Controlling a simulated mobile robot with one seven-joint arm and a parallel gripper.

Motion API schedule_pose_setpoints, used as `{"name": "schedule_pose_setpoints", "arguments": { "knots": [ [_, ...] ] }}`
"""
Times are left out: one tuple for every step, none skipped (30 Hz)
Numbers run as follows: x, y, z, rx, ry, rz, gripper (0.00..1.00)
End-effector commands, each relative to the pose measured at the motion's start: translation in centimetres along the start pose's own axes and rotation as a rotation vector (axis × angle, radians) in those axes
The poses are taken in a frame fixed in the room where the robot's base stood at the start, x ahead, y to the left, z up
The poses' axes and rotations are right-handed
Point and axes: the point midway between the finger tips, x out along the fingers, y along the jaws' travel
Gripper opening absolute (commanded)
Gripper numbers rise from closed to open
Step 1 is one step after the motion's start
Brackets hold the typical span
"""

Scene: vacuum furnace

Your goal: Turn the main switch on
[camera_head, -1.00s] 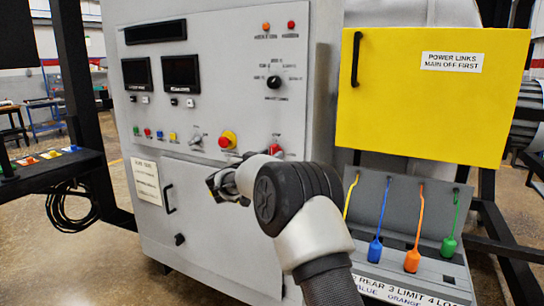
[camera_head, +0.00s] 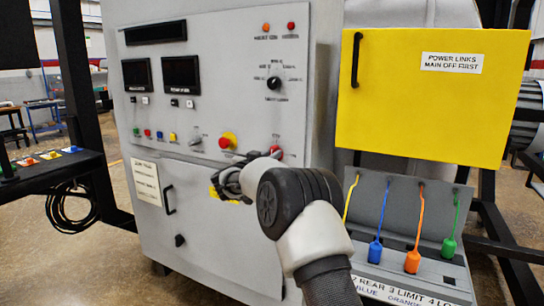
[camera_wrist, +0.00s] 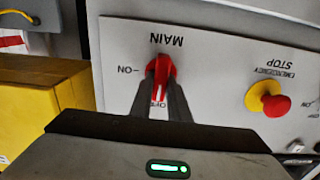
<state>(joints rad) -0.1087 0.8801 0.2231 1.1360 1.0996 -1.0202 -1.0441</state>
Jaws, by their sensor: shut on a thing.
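The main switch (camera_wrist: 161,70) is a red rotary knob under the label MAIN, which appears upside down in the wrist view. Its white line points down toward the OFF mark in that view, and the ON mark is to the left. My gripper (camera_wrist: 163,82) is shut on the knob, with one dark finger on each side of it. In the head view the red switch (camera_head: 276,151) shows low on the right of the grey control panel (camera_head: 210,75).
The emergency stop (camera_wrist: 270,99), red on a yellow collar, sits beside the switch; the head view shows it to the left (camera_head: 227,141). A closed yellow door (camera_head: 430,110) and a box with several coloured plugs (camera_head: 411,258) are at the right.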

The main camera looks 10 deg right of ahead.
Motion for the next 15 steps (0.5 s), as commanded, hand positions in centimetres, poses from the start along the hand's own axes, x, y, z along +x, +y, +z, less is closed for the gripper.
{"name": "schedule_pose_setpoints", "arguments": {
  "knots": [
    [-0.01, 0.0, 0.01, 0.013, 0.0, 0.0, 0.0],
    [-0.02, 0.01, 0.01, 0.023, 0.0, 0.0, 0.0],
    [-0.01, 0.02, 0.02, 0.039, 0.0, 0.0, 0.0],
    [-0.01, 0.03, 0.01, 0.054, 0.0, 0.0, 0.0],
    [-0.01, 0.04, 0.02, 0.069, 0.0, 0.0, 0.0],
    [-0.01, 0.07, 0.03, 0.093, 0.0, 0.0, 0.0],
    [0.0, 0.08, 0.04, 0.113, 0.0, 0.001, 0.0],
    [-0.01, 0.1, 0.05, 0.133, 0.0, 0.001, 0.0],
    [0.0, 0.13, 0.06, 0.164, 0.0, 0.001, 0.0],
    [-0.01, 0.15, 0.07, 0.189, 0.0, 0.001, 0.0],
    [0.0, 0.17, 0.08, 0.216, 0.0, 0.001, 0.0],
    [0.0, 0.21, 0.1, 0.251, 0.0, 0.001, 0.0],
    [0.0, 0.23, 0.12, 0.279, 0.0, 0.001, 0.0],
    [0.0, 0.26, 0.13, 0.308, 0.0, 0.001, 0.0],
    [0.0, 0.29, 0.16, 0.346, 0.0, 0.001, 0.0]
  ]
}}
